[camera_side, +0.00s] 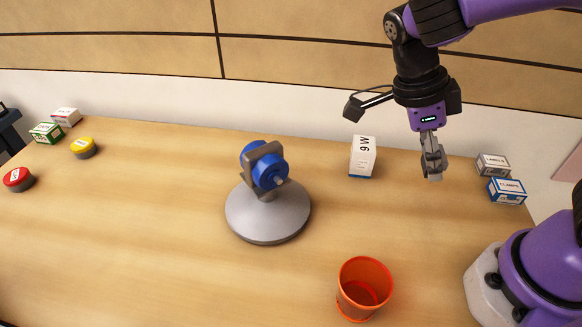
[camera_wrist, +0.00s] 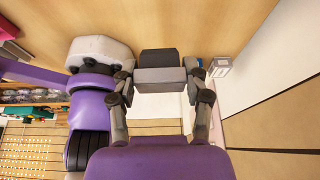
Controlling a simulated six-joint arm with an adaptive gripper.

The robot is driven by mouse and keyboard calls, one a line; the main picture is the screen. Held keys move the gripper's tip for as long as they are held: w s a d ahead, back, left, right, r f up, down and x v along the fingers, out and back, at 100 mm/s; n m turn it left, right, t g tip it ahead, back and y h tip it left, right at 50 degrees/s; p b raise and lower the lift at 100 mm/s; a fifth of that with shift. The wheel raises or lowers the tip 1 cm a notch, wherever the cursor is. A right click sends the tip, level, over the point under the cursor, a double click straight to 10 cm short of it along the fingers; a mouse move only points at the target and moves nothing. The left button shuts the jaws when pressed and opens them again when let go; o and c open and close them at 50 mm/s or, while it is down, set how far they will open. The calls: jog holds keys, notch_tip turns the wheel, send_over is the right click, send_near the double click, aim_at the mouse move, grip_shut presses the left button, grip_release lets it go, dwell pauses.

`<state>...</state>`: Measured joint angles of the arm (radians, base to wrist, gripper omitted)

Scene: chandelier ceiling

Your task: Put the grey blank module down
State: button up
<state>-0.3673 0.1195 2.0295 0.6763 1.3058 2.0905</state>
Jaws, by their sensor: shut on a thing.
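The grey blank module (camera_wrist: 160,76) is a plain block with a darker grey face, held between the two fingers of my gripper (camera_wrist: 161,88) in the wrist view. In the side view my gripper (camera_side: 432,164) points down at the right back of the table. There the module is hard to tell apart from the grey fingers. The gap between it and the table top cannot be judged clearly.
A grey-and-white box (camera_side: 493,166) and a blue-and-white box (camera_side: 506,191) stand right of my gripper. A white carton (camera_side: 363,157) stands left of it. A round grey stand (camera_side: 268,219) holds a blue part (camera_side: 264,166). An orange cup (camera_side: 364,287) is at the front.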

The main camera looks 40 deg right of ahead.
send_over(442, 186)
jog(key=w+a, duration=0.1)
notch_tip(442, 186, down, 7)
jog(key=shift+r, duration=0.1)
jog(key=shift+f, duration=2)
jog(key=shift+f, duration=0.15)
jog(key=o, duration=1)
jog(key=v, duration=1.2)
jog(key=s+a+r+n+t+y, duration=0.1)
jog(key=a+r+n+t, duration=0.1)
jog(key=n, duration=0.7)
jog(key=s+a+r+n+t+y, duration=0.1)
jog(key=n+t, duration=0.3)
jog(key=n, duration=0.5)
jog(key=s+a+r+n+t+y, duration=0.1)
jog(key=s+a+r+n+t, duration=0.1)
jog(key=n, duration=0.7)
jog(key=shift+s+a+r+t, duration=0.15)
jog(key=shift+a+t, duration=0.05)
jog(key=shift+a, duration=0.2)
jog(key=shift+s+a+r+t, duration=0.15)
jog(key=shift+a+r+t, duration=0.05)
jog(key=shift+a, duration=0.2)
